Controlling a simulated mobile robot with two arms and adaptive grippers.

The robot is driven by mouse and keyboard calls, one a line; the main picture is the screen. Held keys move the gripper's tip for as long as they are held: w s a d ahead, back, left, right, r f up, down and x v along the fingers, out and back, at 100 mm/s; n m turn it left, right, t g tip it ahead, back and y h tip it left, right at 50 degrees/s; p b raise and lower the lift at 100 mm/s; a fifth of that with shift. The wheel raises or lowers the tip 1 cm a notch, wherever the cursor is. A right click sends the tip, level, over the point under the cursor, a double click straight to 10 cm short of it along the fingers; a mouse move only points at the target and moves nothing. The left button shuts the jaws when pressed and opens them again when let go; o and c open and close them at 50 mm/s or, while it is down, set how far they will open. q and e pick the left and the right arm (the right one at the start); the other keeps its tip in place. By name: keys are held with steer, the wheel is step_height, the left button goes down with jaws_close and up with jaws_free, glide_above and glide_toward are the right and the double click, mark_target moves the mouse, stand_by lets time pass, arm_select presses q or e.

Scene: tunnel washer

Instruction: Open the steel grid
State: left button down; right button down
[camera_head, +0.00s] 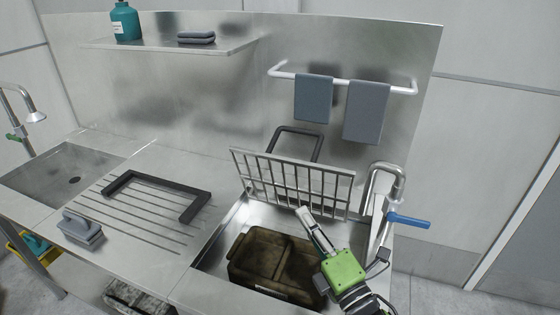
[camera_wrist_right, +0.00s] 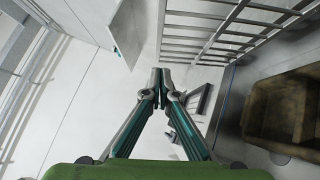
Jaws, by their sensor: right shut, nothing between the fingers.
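The steel grid (camera_head: 292,184) is a barred metal frame. In the head view it stands tilted up, nearly upright, at the back of the right-hand basin (camera_head: 222,246). Its bars also show at the top of the right wrist view (camera_wrist_right: 205,28). My right gripper (camera_head: 303,212) is shut and empty, in front of the grid's lower part and above the basin. In the wrist view its fingertips (camera_wrist_right: 161,73) meet, with the bars beyond and to the right; I cannot tell whether they touch the grid. My left gripper is not in view.
A dirty brown tray (camera_head: 259,289) lies in the basin under my right arm. A tap with a blue lever (camera_head: 408,220) stands right of the grid. A dark handle-shaped frame (camera_head: 155,174) and a grey brush (camera_head: 81,229) lie on the left counter. Cloths (camera_head: 367,112) hang behind.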

steer(key=b, duration=0.2)
glide_toward(285, 161)
steer(key=w+a, duration=0.1)
steer(key=a, duration=0.3)
steer(key=w, duration=0.2)
steer(key=w+d, duration=0.1)
steer(key=shift+r, duration=0.4)
steer(key=shift+w+d+r, duration=0.15)
steer(key=shift+w, duration=0.35)
